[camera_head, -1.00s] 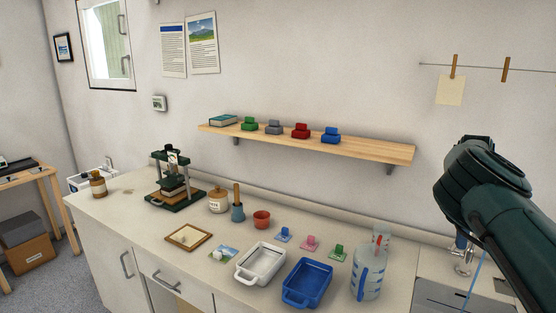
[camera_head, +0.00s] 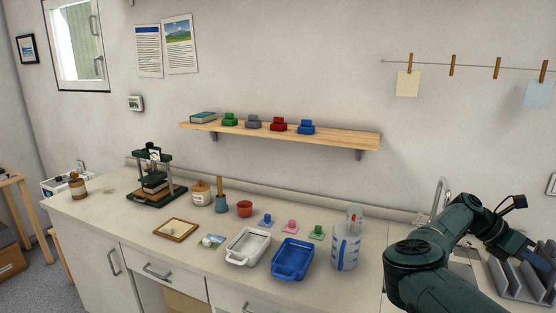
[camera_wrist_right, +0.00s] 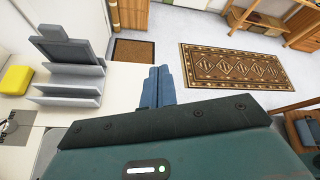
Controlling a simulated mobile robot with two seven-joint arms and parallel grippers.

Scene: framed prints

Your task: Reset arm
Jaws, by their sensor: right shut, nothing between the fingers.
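My right arm reaches over the right end of the counter in the head view, and its gripper (camera_head: 530,256) is beside a grey slotted rack (camera_head: 508,281). In the right wrist view the two blue fingers of my right gripper (camera_wrist_right: 158,86) lie together, shut, with nothing between them. The grey rack (camera_wrist_right: 68,92) is to the left of the fingers there, apart from them. My left gripper is in neither view.
The counter holds a blue tray (camera_head: 293,275), a white tray (camera_head: 232,259), a measuring jug (camera_head: 345,252) and a press (camera_head: 154,178). A shelf (camera_head: 345,141) and a line with clips (camera_head: 452,65) are on the wall. A patterned rug (camera_wrist_right: 238,70) lies on the floor.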

